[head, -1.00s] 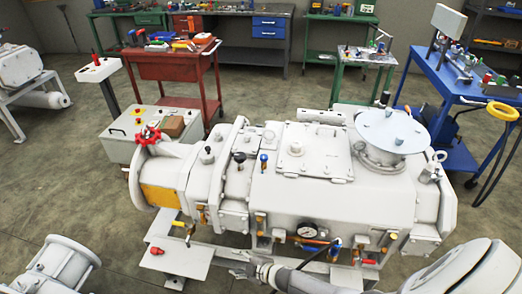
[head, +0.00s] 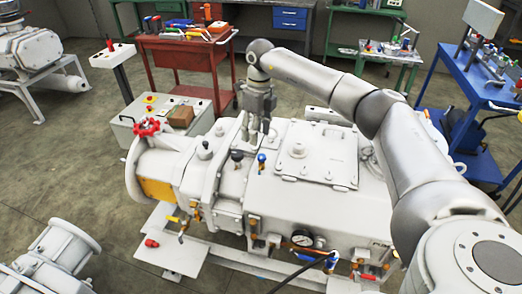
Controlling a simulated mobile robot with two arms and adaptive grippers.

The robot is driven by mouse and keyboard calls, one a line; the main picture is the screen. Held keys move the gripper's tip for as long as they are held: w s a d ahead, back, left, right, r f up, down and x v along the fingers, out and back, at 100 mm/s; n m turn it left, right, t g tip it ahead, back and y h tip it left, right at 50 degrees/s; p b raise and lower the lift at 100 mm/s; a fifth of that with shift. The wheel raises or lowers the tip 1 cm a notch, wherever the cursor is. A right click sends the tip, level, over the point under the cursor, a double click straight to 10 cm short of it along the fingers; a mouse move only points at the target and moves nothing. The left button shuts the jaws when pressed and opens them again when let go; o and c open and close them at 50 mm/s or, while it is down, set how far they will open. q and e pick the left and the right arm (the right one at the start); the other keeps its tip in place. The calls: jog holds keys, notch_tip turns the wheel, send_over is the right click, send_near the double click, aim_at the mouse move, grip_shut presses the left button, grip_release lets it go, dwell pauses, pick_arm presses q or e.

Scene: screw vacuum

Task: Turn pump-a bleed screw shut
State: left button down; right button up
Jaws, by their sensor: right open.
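The large white pump (head: 320,208) fills the middle of the head view. I cannot tell for sure which fitting is the bleed screw. On its top are a black-knobbed fitting (head: 237,156), a blue-handled valve (head: 261,159) and a grey capped fitting (head: 204,149). My right gripper (head: 257,133) points down over the far side of the pump top, behind the black knob and the blue valve. Its fingers are apart, with nothing seen between them. What lies right at its fingertips is too small to tell. My left gripper is out of view.
A red handwheel (head: 146,128) stands at the pump's left end. A pressure gauge (head: 302,238) and small valves line its near side. A red cart (head: 172,58) stands behind, and a blue cart (head: 480,90) at right. My right arm covers the pump's right part.

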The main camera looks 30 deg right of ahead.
aim_at(261, 155)
jog(key=shift+h, duration=0.4)
jog(key=f+p, duration=0.1)
jog(key=f, duration=0.1)
jog(key=d+f, duration=0.1)
jog(key=f, duration=0.2)
jog(key=f+p, duration=0.1)
jog(key=f, duration=0.2)
jog(key=shift+s+d+f+p, duration=0.15)
jog(key=shift+d+p, duration=0.2)
jog(key=shift+f, duration=0.55)
jog(key=c, duration=1)
